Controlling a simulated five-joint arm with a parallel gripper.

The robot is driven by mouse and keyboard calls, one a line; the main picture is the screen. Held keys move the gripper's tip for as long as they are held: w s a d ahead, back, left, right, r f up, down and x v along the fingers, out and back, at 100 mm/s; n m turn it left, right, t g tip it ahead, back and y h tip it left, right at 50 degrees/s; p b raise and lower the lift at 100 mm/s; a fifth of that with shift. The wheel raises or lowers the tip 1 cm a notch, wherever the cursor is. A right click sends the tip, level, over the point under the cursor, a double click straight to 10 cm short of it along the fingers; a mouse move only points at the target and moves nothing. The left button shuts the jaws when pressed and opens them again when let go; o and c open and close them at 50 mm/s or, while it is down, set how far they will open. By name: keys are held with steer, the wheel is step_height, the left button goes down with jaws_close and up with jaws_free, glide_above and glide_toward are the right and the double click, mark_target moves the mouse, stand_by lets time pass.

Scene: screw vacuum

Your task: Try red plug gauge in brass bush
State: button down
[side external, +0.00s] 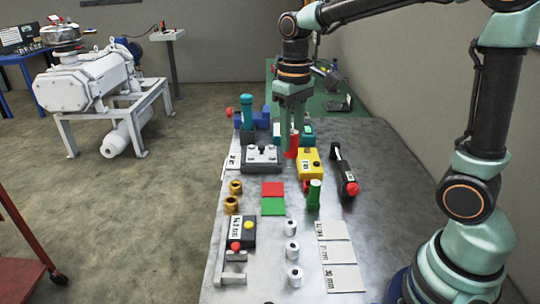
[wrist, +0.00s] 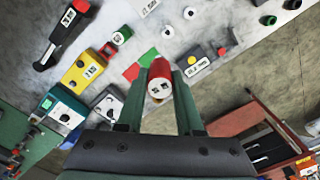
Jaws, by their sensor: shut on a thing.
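My gripper (side external: 292,122) is shut on the red plug gauge (side external: 292,146) and holds it upright over the table, behind the red and green squares. In the wrist view the gauge's red body and pale labelled end (wrist: 159,88) show between the fingers. Two brass bushes stand on the table's left side, a rear one (side external: 235,187) and a front one (side external: 231,204). They are apart from the gauge.
A green plug gauge (side external: 314,195) stands by a yellow instrument (side external: 308,164). Red (side external: 272,188) and green (side external: 273,206) squares lie mid-table. Several pale bushes (side external: 292,251) and label cards (side external: 337,254) lie nearer. A grey box (side external: 262,157) stands left of the gauge.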

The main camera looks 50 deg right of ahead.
steer(key=w+a+f+n, duration=0.1)
steer(key=w+a+f, duration=0.2)
steer(key=w+f, duration=0.2)
steer(key=w+a+f, duration=0.3)
steer(key=w+f, duration=0.2)
steer(key=w, duration=0.5)
steer(key=shift+a+n, duration=0.25)
steer(key=shift+n, duration=0.15)
steer(key=shift+s+f, duration=0.1)
steer(key=shift+f, duration=0.05)
steer(key=shift+f, duration=2.25)
steer(key=shift+f, duration=1.2)
stand_by(0.9)
step_height(320, 180, up, 6)
stand_by(1.2)
